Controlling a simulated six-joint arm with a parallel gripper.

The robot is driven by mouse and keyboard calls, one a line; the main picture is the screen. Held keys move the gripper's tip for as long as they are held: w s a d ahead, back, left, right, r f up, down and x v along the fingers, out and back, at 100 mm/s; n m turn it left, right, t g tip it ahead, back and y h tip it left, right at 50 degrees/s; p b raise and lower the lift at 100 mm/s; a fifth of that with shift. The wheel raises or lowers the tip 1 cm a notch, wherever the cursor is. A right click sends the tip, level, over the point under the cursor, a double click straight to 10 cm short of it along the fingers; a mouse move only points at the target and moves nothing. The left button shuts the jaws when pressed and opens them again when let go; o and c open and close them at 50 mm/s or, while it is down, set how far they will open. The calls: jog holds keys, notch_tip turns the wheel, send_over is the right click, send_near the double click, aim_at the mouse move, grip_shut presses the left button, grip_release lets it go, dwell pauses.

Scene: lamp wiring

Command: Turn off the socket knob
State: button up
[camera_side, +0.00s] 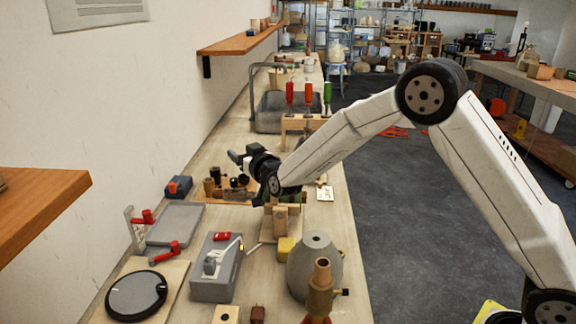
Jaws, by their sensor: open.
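A brass-coloured lamp socket (320,285) stands upright at the front right of the bench. A small dark knob (343,292) sticks out from its right side; its on or off position cannot be told. My gripper (240,165) is black and hangs over the middle of the bench, well behind the socket and to its left. Its jaws are open and point left, and nothing shows between them. The gripper is apart from the knob.
A grey cone-shaped shade (314,268) stands just behind the socket. A grey box (215,268) with a red switch and a round black disc (136,295) lie left of it. Wooden blocks (281,218) stand below my wrist. A wall shelf (35,210) juts in at left.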

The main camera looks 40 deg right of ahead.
jog(key=shift+f, duration=1.9)
jog(key=shift+f, duration=0.15)
send_near(236, 182)
jog(key=w, duration=0.4)
jog(key=shift+w+d, duration=0.2)
jog(key=shift+w, duration=1)
jog(key=shift+w+d, duration=0.15)
jog(key=shift+w, duration=1.05)
jog(key=shift+w+d, duration=0.2)
jog(key=shift+w, duration=1)
grip_shut()
